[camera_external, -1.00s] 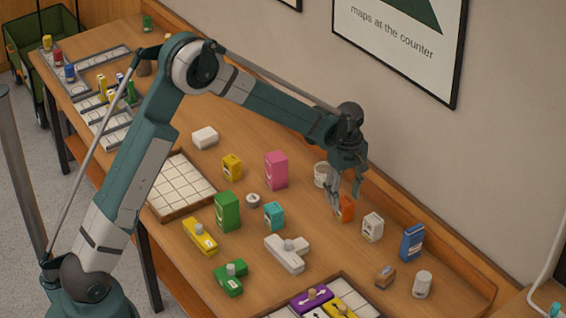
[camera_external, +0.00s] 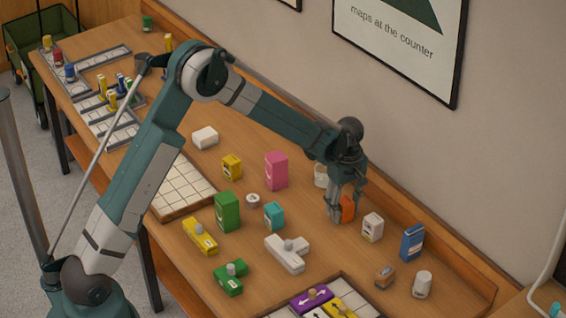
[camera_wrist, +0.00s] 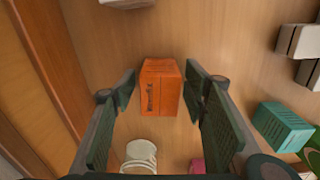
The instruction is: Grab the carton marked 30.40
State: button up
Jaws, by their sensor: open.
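Several cartons stand on the wooden table; their printed marks are too small to read, so I cannot tell which bears 30.40. An orange carton (camera_external: 348,209) stands toward the back of the table. My gripper (camera_external: 345,212) is low over it, pointing down. In the wrist view the orange carton (camera_wrist: 161,87) lies between the open fingers (camera_wrist: 160,92), with a gap on each side and dark print on its left face. Other cartons are pink (camera_external: 276,170), green (camera_external: 227,211), teal (camera_external: 273,215), yellow (camera_external: 232,167), white (camera_external: 372,227) and blue (camera_external: 412,242).
A white T-shaped block (camera_external: 286,254) lies in front. A small brown box (camera_external: 385,276) and a white cylinder (camera_external: 422,284) are at right. The back ledge (camera_external: 440,249) runs along the wall.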

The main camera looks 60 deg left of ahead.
aim_at(345, 200)
jog(key=c, duration=1.1)
jog(key=shift+r, duration=0.15)
notch_tip(345, 200, up, 10)
jog(key=shift+f+p, duration=0.15)
jog(key=shift+p, duration=0.6)
